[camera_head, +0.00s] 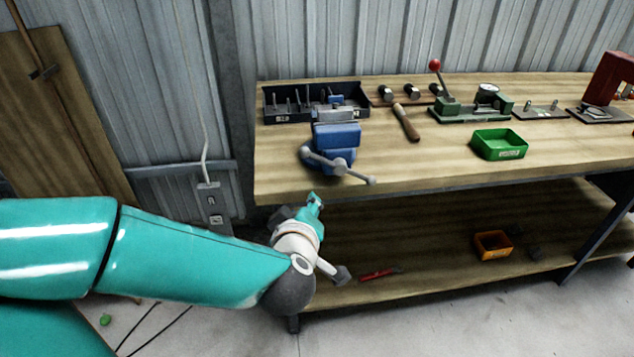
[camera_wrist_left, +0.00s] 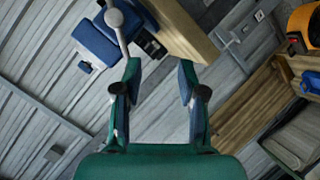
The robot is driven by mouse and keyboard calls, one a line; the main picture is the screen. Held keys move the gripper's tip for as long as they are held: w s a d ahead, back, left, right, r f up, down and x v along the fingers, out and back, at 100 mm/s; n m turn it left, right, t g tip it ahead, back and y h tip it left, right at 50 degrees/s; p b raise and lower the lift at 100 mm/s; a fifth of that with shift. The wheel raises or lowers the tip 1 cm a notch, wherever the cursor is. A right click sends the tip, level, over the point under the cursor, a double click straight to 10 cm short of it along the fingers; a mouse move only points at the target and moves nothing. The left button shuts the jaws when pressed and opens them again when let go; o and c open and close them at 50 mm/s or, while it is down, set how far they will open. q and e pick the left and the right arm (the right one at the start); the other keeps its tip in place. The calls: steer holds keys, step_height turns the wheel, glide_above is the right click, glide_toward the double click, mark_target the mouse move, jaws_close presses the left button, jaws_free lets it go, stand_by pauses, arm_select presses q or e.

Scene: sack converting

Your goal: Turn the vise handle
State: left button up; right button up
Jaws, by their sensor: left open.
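The blue vise (camera_head: 336,134) is mounted at the front edge of the workbench, near its left end. Its grey handle (camera_head: 355,174) is a bar with knobbed ends, slanting down to the right across the vise's front. My left gripper (camera_head: 314,200) is in front of and below the vise, apart from the handle. In the left wrist view, the left gripper (camera_wrist_left: 160,68) has its fingers spread with nothing between them. The vise (camera_wrist_left: 93,42) and handle (camera_wrist_left: 118,28) show beyond the left finger there. My right gripper is not in view.
The wooden workbench (camera_head: 285,176) carries a dark tool tray (camera_head: 267,108), a wooden-handled hammer (camera_head: 407,124), a green bin (camera_head: 499,145) and a green press (camera_head: 470,110). The lower shelf (camera_head: 430,225) holds an orange bin (camera_head: 493,245) and a red-handled tool (camera_head: 376,274). A corrugated wall stands behind.

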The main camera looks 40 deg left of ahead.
arm_select(q)
steer(key=s+r+n+t+b, duration=0.2)
steer(key=s+r+b, duration=0.1)
steer(key=r, duration=0.1)
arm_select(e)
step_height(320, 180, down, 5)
arm_select(q)
steer(key=p, duration=0.6)
glide_toward(318, 160)
steer(key=shift+m+t+h, duration=0.3)
steer(key=shift+t, duration=0.1)
steer(key=p+x, duration=0.2)
steer(key=x, duration=0.1)
steer(key=p+x, duration=0.2)
steer(key=p, duration=0.1)
steer(key=p+x, duration=0.2)
steer(key=x, duration=0.1)
steer(key=shift+w+a+f, duration=0.15)
steer(key=shift+a+f, duration=0.2)
steer(key=shift+a, duration=0.05)
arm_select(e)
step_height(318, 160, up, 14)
arm_select(q)
jaws_close()
